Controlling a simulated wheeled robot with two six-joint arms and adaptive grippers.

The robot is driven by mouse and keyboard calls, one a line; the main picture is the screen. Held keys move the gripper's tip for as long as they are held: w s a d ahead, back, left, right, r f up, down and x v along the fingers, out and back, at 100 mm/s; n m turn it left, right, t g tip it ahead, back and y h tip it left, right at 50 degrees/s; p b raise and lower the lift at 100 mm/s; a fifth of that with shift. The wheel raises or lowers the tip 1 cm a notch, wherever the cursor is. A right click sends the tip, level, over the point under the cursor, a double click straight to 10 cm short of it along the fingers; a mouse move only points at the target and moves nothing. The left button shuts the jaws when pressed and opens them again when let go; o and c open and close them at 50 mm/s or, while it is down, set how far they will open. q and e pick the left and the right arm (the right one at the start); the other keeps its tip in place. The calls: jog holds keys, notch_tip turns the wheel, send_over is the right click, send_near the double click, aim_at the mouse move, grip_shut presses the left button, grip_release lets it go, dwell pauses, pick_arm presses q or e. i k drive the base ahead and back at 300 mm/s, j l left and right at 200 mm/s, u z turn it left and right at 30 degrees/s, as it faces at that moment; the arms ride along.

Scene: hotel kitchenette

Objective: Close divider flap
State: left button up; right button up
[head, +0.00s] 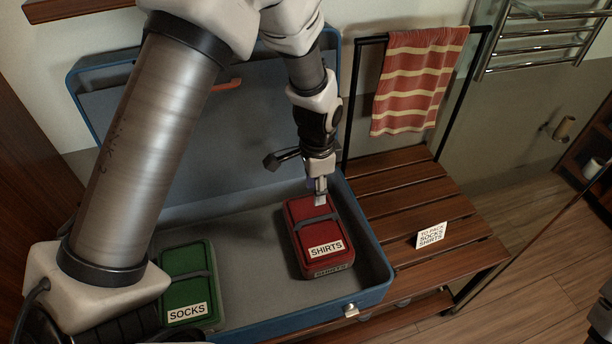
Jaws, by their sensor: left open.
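An open blue suitcase (375,278) lies on a slatted wooden bench, its lid leaning back. A grey-blue panel (115,98) with an orange tab (228,85) stands upright against the lid; it looks like the divider flap, and my left arm hides much of it. A red SHIRTS pouch (304,233) and a green SOCKS pouch (186,262) lie in the base, the green one partly behind my arm. My left gripper (320,198) points down at the far end of the red pouch, open; whether it touches the pouch cannot be told.
A card (431,234) reading "TO PACK SOCKS SHIRTS" stands on the bench slats (400,205) at the right. A striped towel (418,80) hangs on the black rail behind the bench. Grey suitcase floor (250,260) is bare between the pouches.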

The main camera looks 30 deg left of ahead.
aim_at(246, 116)
jog(key=u, duration=1.45)
